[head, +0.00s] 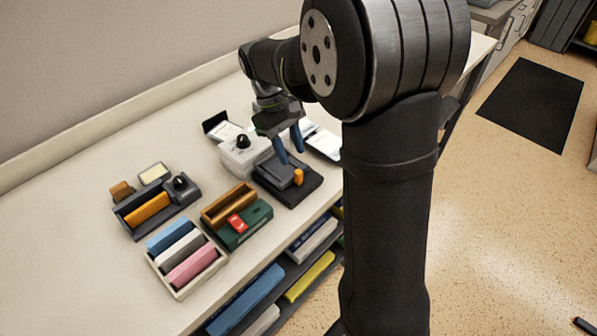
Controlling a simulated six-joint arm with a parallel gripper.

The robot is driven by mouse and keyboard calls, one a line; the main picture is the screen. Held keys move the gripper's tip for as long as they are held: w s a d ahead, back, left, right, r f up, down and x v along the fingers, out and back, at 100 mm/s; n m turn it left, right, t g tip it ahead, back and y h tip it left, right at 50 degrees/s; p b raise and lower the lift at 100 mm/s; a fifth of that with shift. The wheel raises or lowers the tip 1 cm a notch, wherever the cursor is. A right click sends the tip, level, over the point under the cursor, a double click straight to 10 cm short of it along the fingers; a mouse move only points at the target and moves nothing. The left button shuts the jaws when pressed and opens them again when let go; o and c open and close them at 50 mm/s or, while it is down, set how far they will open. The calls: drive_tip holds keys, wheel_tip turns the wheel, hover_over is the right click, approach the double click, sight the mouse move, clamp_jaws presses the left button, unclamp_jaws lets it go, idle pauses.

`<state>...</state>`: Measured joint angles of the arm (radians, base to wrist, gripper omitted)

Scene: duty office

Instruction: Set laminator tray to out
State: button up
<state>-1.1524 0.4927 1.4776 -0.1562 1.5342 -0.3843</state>
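I cannot tell for sure which device is the laminator. A white unit with a black knob (243,155) stands at the back of the bench, with a dark tray holding a white sheet (222,130) behind it. A flat dark unit with an orange knob (298,178) sits in front of it, near the bench's front edge. My gripper (291,154) has two blue fingers, spread apart and pointing down above the dark unit's back part. Nothing shows between them. Whether a fingertip touches the unit is unclear. My arm hides part of the area to the right.
A green unit with a red switch and wooden tray (248,230) stands to the left of the dark unit. A grey unit with an orange block (150,207) and a box of coloured blocks (176,292) stand farther left. Shelves with binders (250,300) lie below the bench edge.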

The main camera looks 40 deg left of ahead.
sight(298, 171)
drive_tip(key=x, duration=0.7)
drive_tip(key=shift+d+f, duration=0.1)
clamp_jaws()
